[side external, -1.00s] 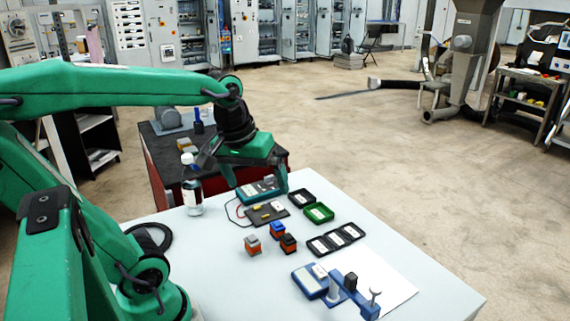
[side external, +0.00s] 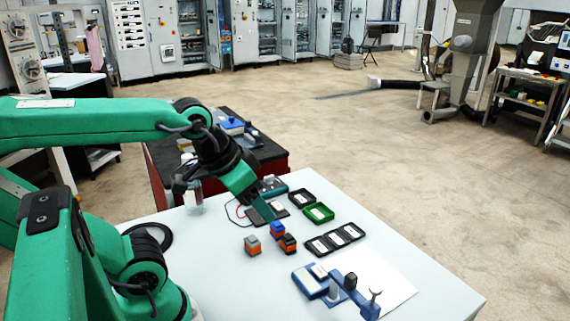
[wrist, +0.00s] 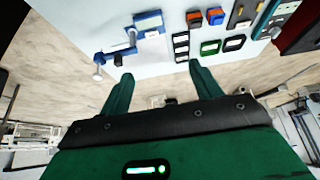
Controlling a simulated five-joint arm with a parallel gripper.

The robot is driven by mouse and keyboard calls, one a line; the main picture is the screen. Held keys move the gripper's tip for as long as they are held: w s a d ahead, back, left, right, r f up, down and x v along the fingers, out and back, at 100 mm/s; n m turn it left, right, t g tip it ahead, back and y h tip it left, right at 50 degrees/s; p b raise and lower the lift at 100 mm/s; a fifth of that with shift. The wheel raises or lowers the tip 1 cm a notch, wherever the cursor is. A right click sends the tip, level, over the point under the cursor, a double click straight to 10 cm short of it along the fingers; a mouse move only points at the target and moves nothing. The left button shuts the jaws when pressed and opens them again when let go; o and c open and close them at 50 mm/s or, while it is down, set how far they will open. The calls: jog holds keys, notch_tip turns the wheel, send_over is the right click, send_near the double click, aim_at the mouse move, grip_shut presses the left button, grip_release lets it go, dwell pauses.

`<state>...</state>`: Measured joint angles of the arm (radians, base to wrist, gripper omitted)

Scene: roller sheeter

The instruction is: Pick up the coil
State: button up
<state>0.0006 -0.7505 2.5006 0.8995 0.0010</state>
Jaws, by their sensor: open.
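Three small coil-like blocks with orange lower parts stand on the pale table: grey-topped (side external: 252,245), blue-topped (side external: 277,231) and black-topped (side external: 288,243). I cannot tell which one is the task's coil. The wrist view shows the dark-topped block (wrist: 193,19) and the blue-topped block (wrist: 215,17) near its top edge; the grey-topped one is not seen there. My gripper (side external: 263,208) is above the table, tilted down to the right, its tips just above the blue-topped block in the side picture. Its green fingers (wrist: 161,74) are apart and empty.
A three-slot black tray (side external: 336,239), a green tray (side external: 319,213) and a black tray (side external: 301,196) lie right of the blocks. A blue fixture (side external: 338,289) stands at the front on white paper.

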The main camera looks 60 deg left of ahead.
jog(key=shift+w+a, duration=0.1)
jog(key=g, duration=0.6)
send_over(252, 237)
jog(key=shift+n, duration=0.4)
jog(key=f, duration=1.5)
jog(key=shift+s+f, duration=0.2)
jog(key=shift+f, duration=1.3)
jog(key=shift+w+f, duration=0.15)
jog(key=shift+f, duration=2.45)
jog(key=shift+c, duration=0.2)
jog(key=c, duration=1.1)
